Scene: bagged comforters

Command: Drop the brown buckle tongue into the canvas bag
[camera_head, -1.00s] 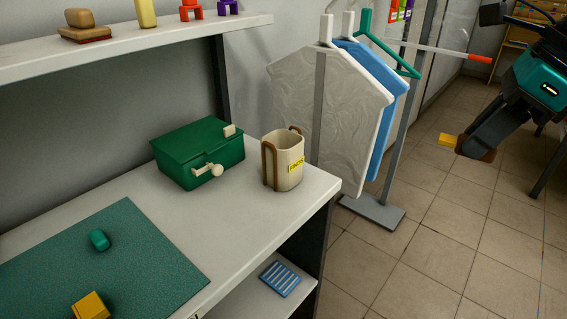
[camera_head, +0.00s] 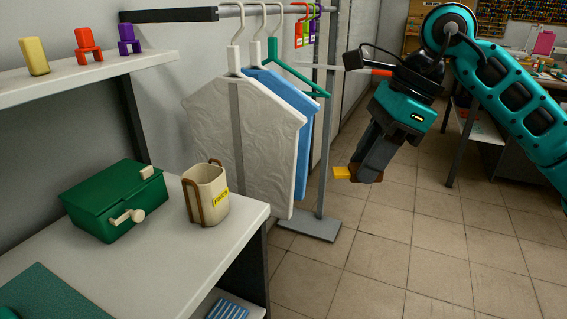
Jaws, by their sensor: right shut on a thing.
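The canvas bag (camera_head: 207,193) is a cream, open-topped bag with brown handles and a yellow label. It stands upright near the right end of the white worktop. My right gripper (camera_head: 359,176) is over the tiled floor, to the right of the bag and well apart from it. It is shut on a small brown piece (camera_head: 369,177), which I take to be the brown buckle tongue, mostly hidden by the fingers. A yellow part sticks out left of it; I cannot tell whether it belongs to the piece. My left gripper is not in view.
A green box (camera_head: 112,203) with a cream handle stands left of the bag. White (camera_head: 243,140) and blue (camera_head: 306,150) bagged comforters hang on a rack between the worktop and my right gripper. A shelf (camera_head: 90,70) holds small colored objects.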

